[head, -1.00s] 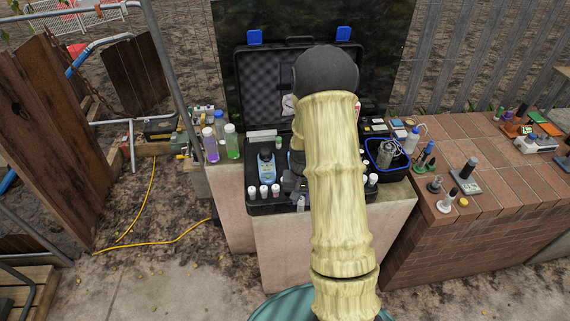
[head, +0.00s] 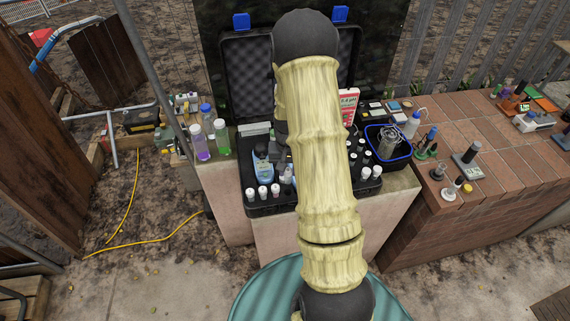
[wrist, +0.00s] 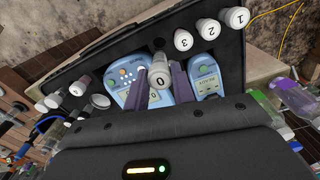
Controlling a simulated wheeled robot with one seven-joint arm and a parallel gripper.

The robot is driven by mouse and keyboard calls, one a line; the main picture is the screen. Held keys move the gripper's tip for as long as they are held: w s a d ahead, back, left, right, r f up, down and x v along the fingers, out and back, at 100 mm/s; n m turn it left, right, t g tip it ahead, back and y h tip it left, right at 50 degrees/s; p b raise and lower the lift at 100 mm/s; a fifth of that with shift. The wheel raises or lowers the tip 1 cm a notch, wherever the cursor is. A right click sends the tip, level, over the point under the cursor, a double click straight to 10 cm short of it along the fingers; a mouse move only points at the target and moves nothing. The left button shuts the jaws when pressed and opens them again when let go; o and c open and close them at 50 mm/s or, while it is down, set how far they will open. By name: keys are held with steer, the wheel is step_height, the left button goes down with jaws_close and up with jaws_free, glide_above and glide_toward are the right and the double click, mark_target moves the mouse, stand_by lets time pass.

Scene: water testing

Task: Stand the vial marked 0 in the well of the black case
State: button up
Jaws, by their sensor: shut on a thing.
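In the wrist view the vial marked 0 (wrist: 160,88) sits between the two grey-purple fingers of my gripper (wrist: 162,82), which is shut on it. My gripper is over the open black case (head: 262,208), between two blue meters, left (wrist: 122,88) and right (wrist: 207,77). The case also shows in the wrist view (wrist: 118,47). In the head view my arm covers the middle of the case and most of the gripper.
Capped vials marked 1 (wrist: 237,17), 2 (wrist: 208,29) and 3 (wrist: 183,39) stand in a row along the case edge. More white-capped vials (head: 366,173) stand at the case's right. A blue-rimmed basket (head: 388,155) is right of it; bottles (head: 221,138) stand left.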

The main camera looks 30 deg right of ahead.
mark_target(288, 183)
steer(key=shift+s, duration=0.1)
steer(key=shift+f+b, duration=1.9)
steer(key=shift+f, duration=0.65)
steer(key=shift+f, duration=0.15)
steer(key=shift+a, duration=0.15)
steer(key=shift+s, duration=0.1)
